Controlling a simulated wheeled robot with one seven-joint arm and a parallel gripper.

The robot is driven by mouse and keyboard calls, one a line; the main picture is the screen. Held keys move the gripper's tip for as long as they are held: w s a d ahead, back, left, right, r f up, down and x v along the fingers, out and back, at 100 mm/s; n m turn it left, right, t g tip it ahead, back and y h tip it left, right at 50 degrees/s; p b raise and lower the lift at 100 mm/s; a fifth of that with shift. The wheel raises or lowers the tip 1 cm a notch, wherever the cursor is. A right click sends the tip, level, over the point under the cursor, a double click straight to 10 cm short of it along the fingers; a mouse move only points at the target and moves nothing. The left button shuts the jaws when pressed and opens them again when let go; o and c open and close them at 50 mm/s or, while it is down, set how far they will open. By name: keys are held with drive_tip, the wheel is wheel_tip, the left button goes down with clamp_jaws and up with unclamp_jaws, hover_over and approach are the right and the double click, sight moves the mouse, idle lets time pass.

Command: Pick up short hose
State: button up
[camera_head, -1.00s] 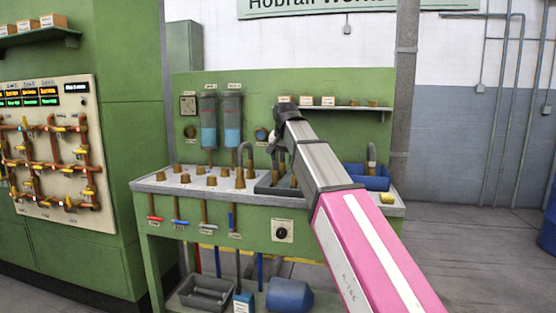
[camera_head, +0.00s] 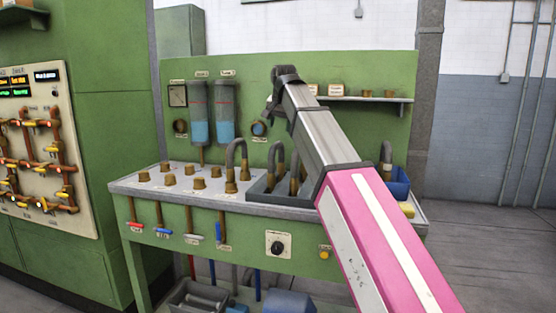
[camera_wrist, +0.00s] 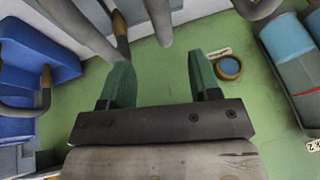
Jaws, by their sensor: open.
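Grey U-shaped hoses with brass ends show in the head view. One (camera_head: 239,150) stands on the bench top, and two more, a left one (camera_head: 271,160) and a right one (camera_head: 294,168), stand in the grey tray (camera_head: 257,189). Another hose (camera_head: 386,152) stands in the blue bin (camera_head: 400,187). I cannot tell which is the short hose. My gripper (camera_head: 270,106) is above the tray, near the green back panel. In the wrist view my gripper (camera_wrist: 160,68) is open and empty, with hoses beyond its fingers, partly cut off by the frame.
Several brass fittings (camera_head: 170,180) stand on the bench top (camera_head: 150,186). Two blue-filled cylinders (camera_head: 225,112) hang on the back panel (camera_head: 260,70). A shelf (camera_head: 365,99) with small boxes is at the right. A pipe panel (camera_head: 40,150) is at the left.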

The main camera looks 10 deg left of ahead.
sight(277, 146)
drive_tip(key=x, duration=1)
drive_tip(key=shift+s+a, duration=0.15)
drive_tip(key=shift+a, duration=0.05)
clamp_jaws()
